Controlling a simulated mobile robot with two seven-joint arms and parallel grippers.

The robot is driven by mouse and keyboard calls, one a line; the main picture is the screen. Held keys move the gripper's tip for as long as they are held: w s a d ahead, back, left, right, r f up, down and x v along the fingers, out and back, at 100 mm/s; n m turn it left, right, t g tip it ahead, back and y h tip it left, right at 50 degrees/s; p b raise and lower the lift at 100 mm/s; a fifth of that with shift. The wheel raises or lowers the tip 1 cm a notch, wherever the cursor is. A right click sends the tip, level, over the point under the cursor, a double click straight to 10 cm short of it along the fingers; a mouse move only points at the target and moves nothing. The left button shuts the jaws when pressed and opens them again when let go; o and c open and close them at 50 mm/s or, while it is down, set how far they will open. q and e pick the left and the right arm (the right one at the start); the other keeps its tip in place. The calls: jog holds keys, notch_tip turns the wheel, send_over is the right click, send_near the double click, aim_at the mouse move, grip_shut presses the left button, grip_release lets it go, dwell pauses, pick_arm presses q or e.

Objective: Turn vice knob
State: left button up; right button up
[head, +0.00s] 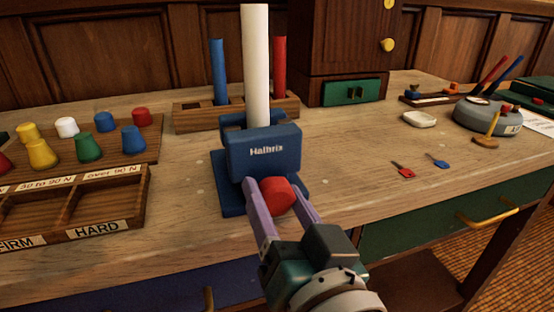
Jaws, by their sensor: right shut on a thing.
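The blue vice (262,150), marked "Halbrix", stands near the front edge of the wooden table. A tall white rod (256,65) stands upright at it; where its lower end sits is hidden behind the front jaw. The red vice knob (279,196) is on the vice's front, low down. My right gripper (279,190) comes from the lower right. Its two purple fingers are on either side of the knob and shut on it. My left gripper is not in view.
Behind the vice, a wooden rack (190,118) holds a blue and a red rod. At left are a board of coloured pegs (88,148) and a labelled sorting tray (150,190). Small red and blue keys (403,170) lie at right. The table between vice and keys is clear.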

jog(key=shift+m, duration=0.5)
jog(key=o, duration=1.4)
jog(key=shift+c, duration=0.2)
jog(key=shift+s, duration=0.1)
jog(key=p+v, duration=0.1)
jog(key=v, duration=0.8)
jog(key=shift+s+d, duration=0.15)
jog(key=shift+s, duration=0.2)
jog(key=shift+r, duration=0.1)
